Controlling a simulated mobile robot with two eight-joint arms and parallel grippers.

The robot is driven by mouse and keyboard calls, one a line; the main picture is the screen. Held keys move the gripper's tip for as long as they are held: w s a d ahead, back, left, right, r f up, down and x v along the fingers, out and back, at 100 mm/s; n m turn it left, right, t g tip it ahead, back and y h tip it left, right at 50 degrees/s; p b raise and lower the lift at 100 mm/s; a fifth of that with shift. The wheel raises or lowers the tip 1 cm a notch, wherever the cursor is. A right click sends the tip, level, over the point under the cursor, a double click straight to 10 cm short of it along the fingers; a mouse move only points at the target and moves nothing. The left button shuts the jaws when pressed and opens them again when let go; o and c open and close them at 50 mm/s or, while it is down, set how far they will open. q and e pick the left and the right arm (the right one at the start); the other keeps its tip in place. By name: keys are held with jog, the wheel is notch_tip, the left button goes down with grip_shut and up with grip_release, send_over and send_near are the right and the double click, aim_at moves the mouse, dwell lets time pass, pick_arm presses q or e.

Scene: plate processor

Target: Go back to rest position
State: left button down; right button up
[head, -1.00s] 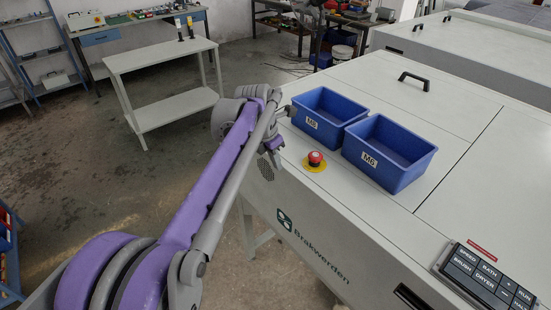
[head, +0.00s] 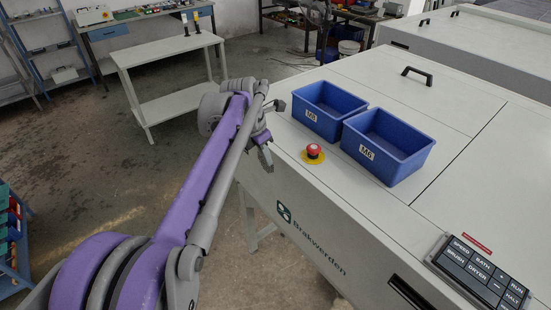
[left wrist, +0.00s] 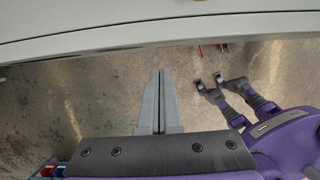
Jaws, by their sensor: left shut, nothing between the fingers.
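My left arm, purple and grey, reaches in from the lower left of the head view. Its gripper (head: 265,153) is small there, beside the near left edge of the plate processor (head: 330,195). In the left wrist view the left gripper's fingers (left wrist: 158,100) are together and empty, with concrete floor behind them. The machine's white edge (left wrist: 160,25) crosses the top of that view, apart from the fingers. My right gripper is not in the head view.
Two blue bins, M5 (head: 308,116) and M6 (head: 367,153), stand on the machine top. A red emergency stop button (head: 314,151) is in front of them, and a control panel (head: 480,272) is at lower right. A white table (head: 165,55) stands behind on open floor.

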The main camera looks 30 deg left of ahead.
pick_arm(q)
jog(key=shift+w+r, duration=1.05)
jog(key=shift+r, duration=3.5)
jog(key=s+d+f+m+t, duration=0.1)
jog(key=s+d+f+m, duration=0.3)
jog(key=s+f+m, duration=0.3)
jog(key=s+d+f+m+t+y, duration=0.1)
jog(key=s+d+f+m, duration=0.3)
jog(key=m, duration=1)
jog(key=s+d+f+m+t, duration=0.1)
jog(key=s+d+f+m, duration=0.4)
jog(key=s+f+m, duration=0.5)
jog(key=s, duration=0.3)
jog(key=shift+s+p, duration=0.15)
jog(key=shift+p, duration=0.15)
